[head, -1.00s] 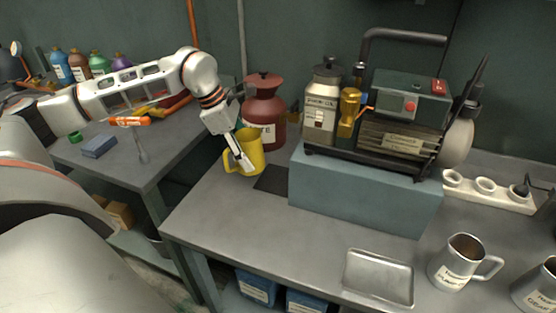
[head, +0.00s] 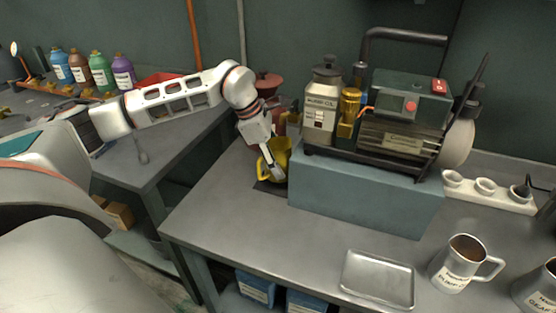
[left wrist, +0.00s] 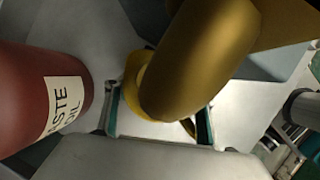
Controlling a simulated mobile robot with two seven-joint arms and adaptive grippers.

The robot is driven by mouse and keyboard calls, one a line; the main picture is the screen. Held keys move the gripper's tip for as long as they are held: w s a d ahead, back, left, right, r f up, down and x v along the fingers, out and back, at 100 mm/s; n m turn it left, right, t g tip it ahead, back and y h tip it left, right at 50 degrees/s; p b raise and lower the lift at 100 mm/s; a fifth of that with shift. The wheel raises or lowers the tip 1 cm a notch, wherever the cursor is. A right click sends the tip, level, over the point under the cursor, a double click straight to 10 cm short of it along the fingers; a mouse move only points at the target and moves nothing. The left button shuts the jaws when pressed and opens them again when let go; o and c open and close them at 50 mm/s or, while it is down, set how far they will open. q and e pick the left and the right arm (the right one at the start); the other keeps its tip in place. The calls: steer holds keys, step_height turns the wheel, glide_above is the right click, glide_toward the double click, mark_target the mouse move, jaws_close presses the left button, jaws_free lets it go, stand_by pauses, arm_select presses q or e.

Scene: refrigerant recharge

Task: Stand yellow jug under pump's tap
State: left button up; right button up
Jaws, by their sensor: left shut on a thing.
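The yellow jug (head: 281,153) is at the left end of the blue-grey block, over the dark mat (head: 266,187), and looks roughly upright. My left gripper (head: 271,165) is shut on the jug's left side. Whether its base touches the mat I cannot tell. The pump (head: 405,120) stands on the block, with a brass-coloured tap (head: 349,104) at its left end. In the left wrist view a large brass-coloured part (left wrist: 200,60) is close to the camera and hides most of the jug (left wrist: 133,72). My right gripper is in neither view.
A dark red waste oil can (head: 266,82) stands just behind my left gripper, partly hidden. The blue-grey block (head: 365,195) borders the jug on the right. A metal tray (head: 377,280) and a steel jug (head: 465,265) are at the front right. The bench front left is clear.

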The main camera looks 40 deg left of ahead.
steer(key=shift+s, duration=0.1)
arm_select(q)
steer(key=shift+f, duration=0.4)
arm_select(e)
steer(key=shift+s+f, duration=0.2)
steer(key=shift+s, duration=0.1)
arm_select(q)
steer(key=shift+f, duration=0.2)
steer(key=o, duration=1.1)
steer(key=shift+s+f, duration=0.1)
steer(key=shift+s, duration=0.05)
steer(key=shift+o, duration=0.2)
steer(key=shift+r, duration=0.3)
steer(key=p+v, duration=0.1)
steer(key=v, duration=1.1)
steer(key=shift+r, duration=0.45)
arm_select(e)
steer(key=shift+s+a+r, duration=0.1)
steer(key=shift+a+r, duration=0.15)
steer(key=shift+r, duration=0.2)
